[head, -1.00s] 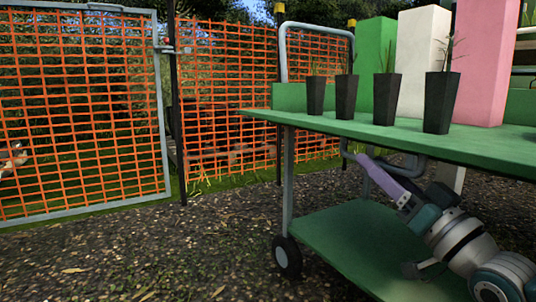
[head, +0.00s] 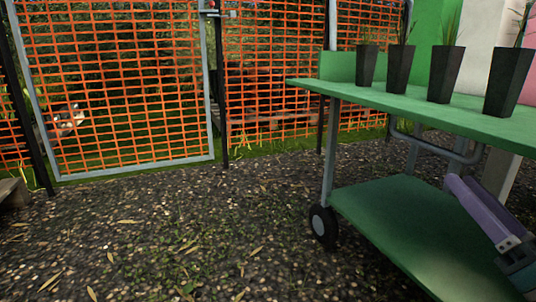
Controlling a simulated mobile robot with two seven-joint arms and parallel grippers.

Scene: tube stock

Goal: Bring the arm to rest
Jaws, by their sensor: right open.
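My right gripper (head: 478,205) shows at the right edge, with long purple fingers pointing up and to the left. It is open, and I see nothing between its fingers. It is below the green tabletop of the cart (head: 400,100) and in front of the lower green shelf. Most of my right arm is outside the picture. My left gripper is not in view.
Several dark pots with seedlings (head: 400,68) stand along the cart's top. The cart has a black wheel (head: 323,222) at its near left corner. Orange mesh fencing with a grey-framed gate (head: 120,95) stands behind. The gravel ground (head: 150,230) at left is open.

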